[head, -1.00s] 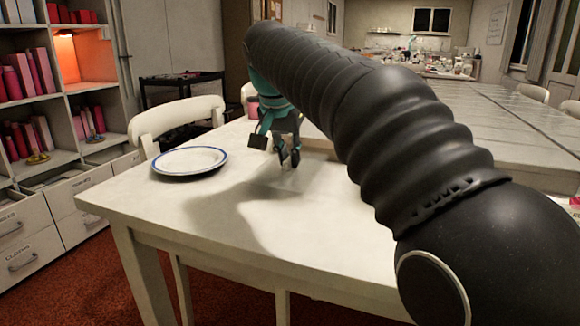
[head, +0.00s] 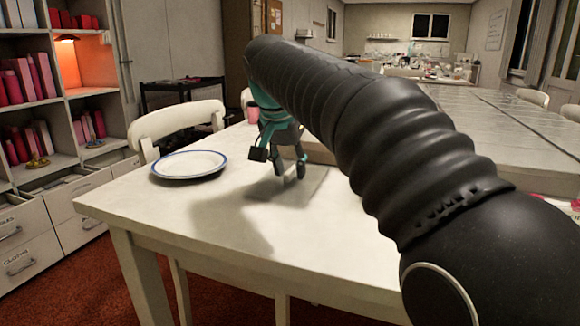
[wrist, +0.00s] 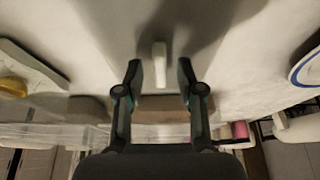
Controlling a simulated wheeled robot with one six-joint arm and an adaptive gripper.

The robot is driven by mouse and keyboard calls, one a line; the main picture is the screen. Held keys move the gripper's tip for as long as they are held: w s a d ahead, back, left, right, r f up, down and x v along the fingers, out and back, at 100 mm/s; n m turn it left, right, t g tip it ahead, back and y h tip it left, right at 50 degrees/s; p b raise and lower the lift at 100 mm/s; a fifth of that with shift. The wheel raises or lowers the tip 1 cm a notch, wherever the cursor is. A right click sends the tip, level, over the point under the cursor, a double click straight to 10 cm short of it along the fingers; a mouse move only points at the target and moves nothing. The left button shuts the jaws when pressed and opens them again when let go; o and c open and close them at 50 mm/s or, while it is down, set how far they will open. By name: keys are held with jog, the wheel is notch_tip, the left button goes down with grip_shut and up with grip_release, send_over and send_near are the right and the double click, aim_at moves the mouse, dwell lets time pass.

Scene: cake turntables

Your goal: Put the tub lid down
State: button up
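My gripper (head: 290,170) is low over the white table, to the right of the plate. In the wrist view its two fingers (wrist: 159,68) are spread wide with gaps on both sides. A narrow white upright piece (wrist: 159,62) shows between the fingertips, touching neither finger. It may be the tub lid or its grip; I cannot tell which. In the head view I cannot make out the lid against the white table.
A white plate with a blue rim (head: 188,164) lies on the table (head: 150,215) at the left. A pink cup (head: 252,112) stands at the far edge. A white chair (head: 180,122) is behind the plate. The table's front is clear; my arm hides the right part.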

jog(key=p+v, duration=0.3)
jog(key=v, duration=0.8)
jog(key=shift+s+r, duration=0.2)
jog(key=shift+r, duration=0.15)
